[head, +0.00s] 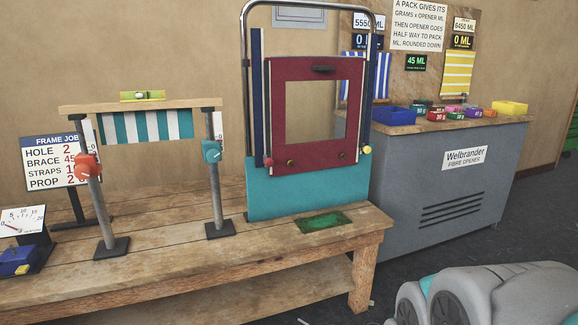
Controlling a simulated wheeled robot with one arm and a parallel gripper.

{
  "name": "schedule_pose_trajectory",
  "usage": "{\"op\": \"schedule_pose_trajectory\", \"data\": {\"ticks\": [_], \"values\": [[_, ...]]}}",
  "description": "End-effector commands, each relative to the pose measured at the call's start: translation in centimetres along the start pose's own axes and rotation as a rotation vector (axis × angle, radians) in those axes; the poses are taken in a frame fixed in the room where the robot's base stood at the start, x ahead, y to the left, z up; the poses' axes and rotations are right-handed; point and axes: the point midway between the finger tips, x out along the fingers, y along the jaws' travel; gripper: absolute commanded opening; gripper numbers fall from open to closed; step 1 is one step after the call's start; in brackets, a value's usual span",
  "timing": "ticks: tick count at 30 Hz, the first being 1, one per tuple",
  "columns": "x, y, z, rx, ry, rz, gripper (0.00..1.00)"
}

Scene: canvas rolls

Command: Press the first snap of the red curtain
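The red curtain (277,115) is a dark red panel with a square opening, upright in a grey tubular frame (244,60) on the wooden bench. A dark handle (323,69) sits near its top. Two small round brass-coloured snaps show along its lower band, a left snap (290,162) and a right snap (341,156). I cannot tell whether either is pressed, or which is the first. A red knob (268,162) and a yellow knob (367,149) are at the lower sides. My gripper is not in view; grey rounded parts at lower right appear to be mine.
A teal panel (265,205) stands below the curtain, and a green mat (324,221) lies in front on the bench (180,260). Left are two clamp stands (213,190) with a striped cloth (145,127). Right is a grey cabinet (420,190) with coloured trays. Dark floor lies between.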

Motion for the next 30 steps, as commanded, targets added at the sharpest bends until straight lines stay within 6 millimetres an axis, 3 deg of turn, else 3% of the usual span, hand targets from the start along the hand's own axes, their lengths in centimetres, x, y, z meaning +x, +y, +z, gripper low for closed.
{"op": "schedule_pose_trajectory", "data": {"ticks": [2, 10, 30], "values": [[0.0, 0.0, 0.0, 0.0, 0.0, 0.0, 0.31], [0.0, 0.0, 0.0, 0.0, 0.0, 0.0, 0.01], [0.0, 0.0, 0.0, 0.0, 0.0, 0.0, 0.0]]}}
